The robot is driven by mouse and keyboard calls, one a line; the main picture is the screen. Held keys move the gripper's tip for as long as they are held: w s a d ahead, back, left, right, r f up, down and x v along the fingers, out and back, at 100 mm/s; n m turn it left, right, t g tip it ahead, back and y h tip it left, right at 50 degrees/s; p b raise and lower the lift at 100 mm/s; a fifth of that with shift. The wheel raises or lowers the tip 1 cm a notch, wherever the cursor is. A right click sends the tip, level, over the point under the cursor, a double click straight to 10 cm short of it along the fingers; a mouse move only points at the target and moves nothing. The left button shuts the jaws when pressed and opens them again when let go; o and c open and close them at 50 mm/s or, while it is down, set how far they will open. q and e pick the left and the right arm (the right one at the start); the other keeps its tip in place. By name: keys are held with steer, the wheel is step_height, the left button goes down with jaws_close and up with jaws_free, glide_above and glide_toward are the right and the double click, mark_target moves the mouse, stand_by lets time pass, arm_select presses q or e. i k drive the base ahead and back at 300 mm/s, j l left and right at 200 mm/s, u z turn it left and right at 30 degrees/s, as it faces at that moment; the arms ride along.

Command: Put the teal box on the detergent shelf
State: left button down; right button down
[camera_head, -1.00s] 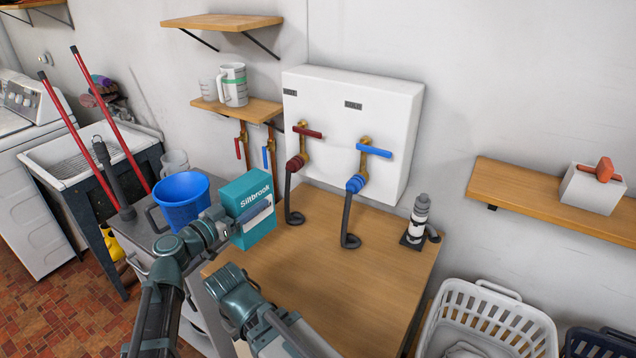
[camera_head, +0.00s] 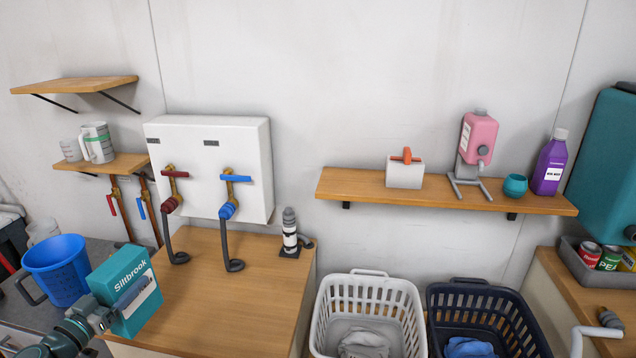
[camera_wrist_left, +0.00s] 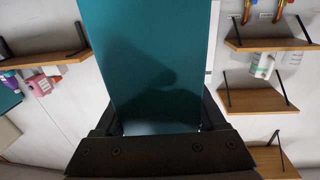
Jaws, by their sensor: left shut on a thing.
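The teal box (camera_head: 120,279), labelled Siltbrook, is in my left gripper (camera_head: 132,291) at the lower left of the head view. The gripper is shut on it, with a finger across its labelled side. The box is upright, in front of the wooden counter's left end. In the left wrist view the teal box (camera_wrist_left: 160,60) fills the middle between the fingers. The detergent shelf (camera_head: 350,187) is on the wall at the right, well apart from the box. It holds a pink dispenser on a stand (camera_head: 477,137), a purple bottle (camera_head: 550,165), a teal cup (camera_head: 515,186) and a white block with an orange top (camera_head: 404,173). My right gripper is out of view.
A blue bucket (camera_head: 58,270) stands left of the box. White (camera_head: 368,290) and dark (camera_head: 480,300) baskets stand below the shelf. The shelf's left end is bare.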

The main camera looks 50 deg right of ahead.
mark_target(344, 182)
steer(key=z, duration=1.5)
